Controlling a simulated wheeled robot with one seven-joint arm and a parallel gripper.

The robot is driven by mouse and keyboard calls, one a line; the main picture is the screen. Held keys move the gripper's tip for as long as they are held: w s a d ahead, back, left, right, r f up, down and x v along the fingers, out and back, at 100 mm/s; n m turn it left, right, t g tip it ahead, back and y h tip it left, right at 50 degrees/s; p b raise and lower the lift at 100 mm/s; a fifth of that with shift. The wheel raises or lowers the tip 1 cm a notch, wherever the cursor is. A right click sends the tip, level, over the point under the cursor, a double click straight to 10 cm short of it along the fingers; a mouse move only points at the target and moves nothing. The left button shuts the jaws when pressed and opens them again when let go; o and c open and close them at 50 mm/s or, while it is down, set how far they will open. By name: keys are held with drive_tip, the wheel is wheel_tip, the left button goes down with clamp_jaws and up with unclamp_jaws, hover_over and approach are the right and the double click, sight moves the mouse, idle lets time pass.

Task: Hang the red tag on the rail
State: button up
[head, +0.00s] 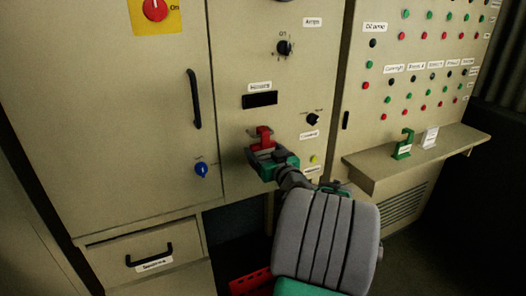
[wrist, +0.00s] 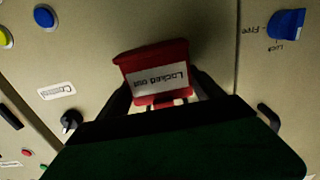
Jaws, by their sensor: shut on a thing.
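The red tag (head: 264,133) is held up in my gripper (head: 267,153), in front of the middle cabinet panel. In the wrist view the tag (wrist: 153,60) stands out between the two dark fingers, with a white label reading "Locked out" upside down. My gripper (wrist: 160,96) is shut on its lower part, which is partly hidden by the gripper body. I cannot make out with certainty which part is the rail. A black slot (head: 260,99) under a small label lies on the panel just above the tag.
A blue knob (head: 201,169) and a black door handle (head: 194,99) are left of my gripper. A drawer (head: 145,258) is low left.

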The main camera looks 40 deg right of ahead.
drive_tip(key=o, duration=1.5)
drive_tip(key=shift+c, duration=0.2)
drive_tip(key=shift+s, duration=0.15)
